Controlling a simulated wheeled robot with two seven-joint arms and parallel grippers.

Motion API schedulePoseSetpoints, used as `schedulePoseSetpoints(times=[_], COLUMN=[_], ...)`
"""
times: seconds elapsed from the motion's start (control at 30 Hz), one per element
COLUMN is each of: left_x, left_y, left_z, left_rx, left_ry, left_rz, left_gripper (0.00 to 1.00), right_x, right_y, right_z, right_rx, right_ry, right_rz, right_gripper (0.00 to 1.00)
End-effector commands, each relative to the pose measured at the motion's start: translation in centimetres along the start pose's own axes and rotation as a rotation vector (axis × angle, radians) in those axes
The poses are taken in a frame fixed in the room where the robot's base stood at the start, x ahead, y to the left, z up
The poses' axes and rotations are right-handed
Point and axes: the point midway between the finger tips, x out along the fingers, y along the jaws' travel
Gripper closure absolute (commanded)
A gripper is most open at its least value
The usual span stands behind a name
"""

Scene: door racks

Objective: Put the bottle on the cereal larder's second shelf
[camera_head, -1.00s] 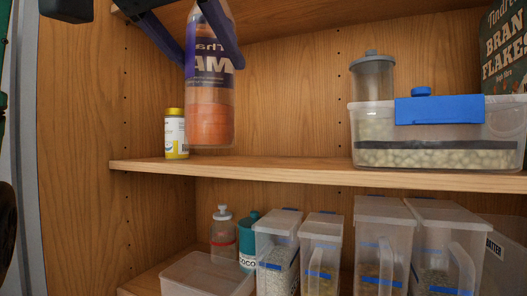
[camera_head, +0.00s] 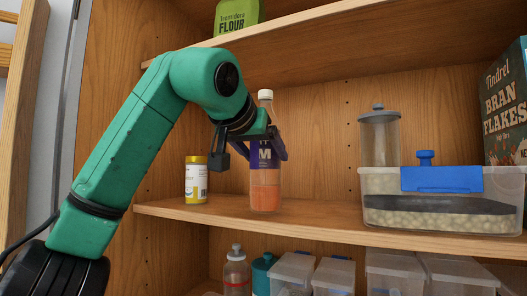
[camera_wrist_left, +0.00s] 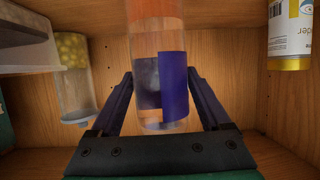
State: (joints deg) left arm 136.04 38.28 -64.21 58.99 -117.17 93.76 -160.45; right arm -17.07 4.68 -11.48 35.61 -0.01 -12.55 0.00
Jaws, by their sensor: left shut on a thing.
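The bottle (camera_head: 265,185) is clear with a white cap, a purple label and orange contents. In the head view it is upright at the shelf (camera_head: 330,218) that also holds the yellow-lidded jar; its base appears at the shelf surface, though I cannot tell if it touches. My left gripper (camera_head: 262,147) is shut on the bottle around its label. The left wrist view shows the bottle (camera_wrist_left: 158,75) between the two dark fingers (camera_wrist_left: 158,100). My right gripper is not in view.
The yellow-lidded jar (camera_head: 195,180) stands just left of the bottle. To the right are a grey-lidded canister (camera_head: 380,140), a clear box with a blue clip (camera_head: 440,205) and a Bran Flakes box (camera_head: 503,110). Free shelf lies between bottle and clear box.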

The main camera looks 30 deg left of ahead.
Motion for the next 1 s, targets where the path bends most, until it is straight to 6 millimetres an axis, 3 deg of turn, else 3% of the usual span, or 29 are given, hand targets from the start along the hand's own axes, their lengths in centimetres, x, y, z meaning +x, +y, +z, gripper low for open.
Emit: schedulePoseSetpoints(times=[0.1,0.3,0.33,0.37,0.7,0.77,1.0], left_x=[-0.1,0.1,0.1,0.1,-0.6,-1.7,-8.4], left_y=[0.0,0.0,0.0,0.0,0.0,0.0,0.1], left_z=[-0.1,0.3,0.3,0.3,0.0,0.1,0.0], left_rx=[-0.001,-0.001,-0.001,-0.001,-0.001,-0.001,0.0], left_ry=[0.003,0.003,0.0,0.0,0.001,0.004,0.005], left_rz=[0.001,0.001,0.0,0.0,0.001,0.001,0.002], left_gripper=[1.0,1.0,0.12,0.01,0.0,0.0,0.0], right_x=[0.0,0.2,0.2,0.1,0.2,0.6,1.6], right_y=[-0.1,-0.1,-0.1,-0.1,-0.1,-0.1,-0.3], right_z=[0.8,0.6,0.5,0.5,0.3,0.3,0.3], right_rx=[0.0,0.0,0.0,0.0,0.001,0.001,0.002], right_ry=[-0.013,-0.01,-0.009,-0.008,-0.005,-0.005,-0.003], right_rz=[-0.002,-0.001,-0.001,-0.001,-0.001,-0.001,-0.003], right_gripper=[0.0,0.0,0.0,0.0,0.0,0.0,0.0])
